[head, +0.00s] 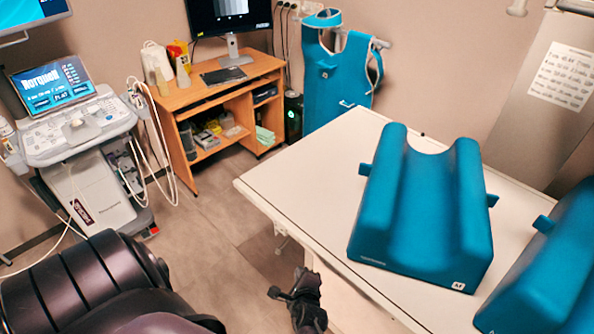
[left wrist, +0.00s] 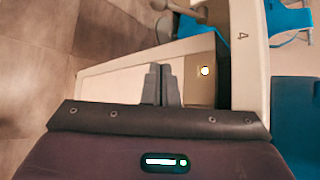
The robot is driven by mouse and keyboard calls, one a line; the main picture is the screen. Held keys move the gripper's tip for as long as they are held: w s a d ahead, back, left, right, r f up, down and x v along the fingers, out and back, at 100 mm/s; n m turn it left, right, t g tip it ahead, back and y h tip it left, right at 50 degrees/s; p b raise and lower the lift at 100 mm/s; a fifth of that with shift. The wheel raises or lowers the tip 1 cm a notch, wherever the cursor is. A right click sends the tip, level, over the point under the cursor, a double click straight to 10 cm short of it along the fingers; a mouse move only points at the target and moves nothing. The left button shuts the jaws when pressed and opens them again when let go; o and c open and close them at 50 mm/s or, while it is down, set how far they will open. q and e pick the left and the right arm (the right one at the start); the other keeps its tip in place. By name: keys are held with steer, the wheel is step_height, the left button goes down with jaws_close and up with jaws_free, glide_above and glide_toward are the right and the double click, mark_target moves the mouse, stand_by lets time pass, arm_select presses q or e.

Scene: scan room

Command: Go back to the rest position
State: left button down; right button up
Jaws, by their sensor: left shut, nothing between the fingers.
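My left gripper (head: 292,290) is at the bottom middle of the head view, beside the near left edge of the white table (head: 300,170). In the left wrist view its two grey fingers (left wrist: 160,86) lie together, shut, with nothing between them. My right gripper is in neither view.
A blue grooved cushion (head: 425,215) lies on the table, with a second blue cushion (head: 550,275) to its right. An ultrasound machine (head: 85,140) stands at the left. A wooden desk (head: 215,95) with a monitor is at the back. Floor (head: 220,215) between desk and table is clear.

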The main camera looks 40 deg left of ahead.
arm_select(q)
steer(key=shift+s+d+r, duration=0.1)
steer(key=shift+s+r, duration=0.05)
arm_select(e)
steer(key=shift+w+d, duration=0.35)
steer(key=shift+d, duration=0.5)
arm_select(q)
steer(key=s+d+f+n+g+h+b, duration=0.1)
steer(key=s+f+n+h+b, duration=0.1)
steer(key=s+f, duration=0.6)
steer(key=s+d+f+n+g+h+b, duration=0.1)
steer(key=s+d+f+n+g+h, duration=0.15)
steer(key=f, duration=0.95)
steer(key=s+d+f+n+g+h, duration=0.1)
steer(key=s+f+n, duration=0.1)
steer(key=s+f, duration=0.2)
steer(key=s+d+f+n+g+h+b, duration=0.1)
steer(key=s+d+f+n+h, duration=0.1)
steer(key=s, duration=0.8)
steer(key=s+d+f+n+g+h+b, duration=0.1)
steer(key=s+d+f+n, duration=0.1)
steer(key=s+f+n, duration=0.2)
steer(key=s+f, duration=0.2)
steer(key=s, duration=0.1)
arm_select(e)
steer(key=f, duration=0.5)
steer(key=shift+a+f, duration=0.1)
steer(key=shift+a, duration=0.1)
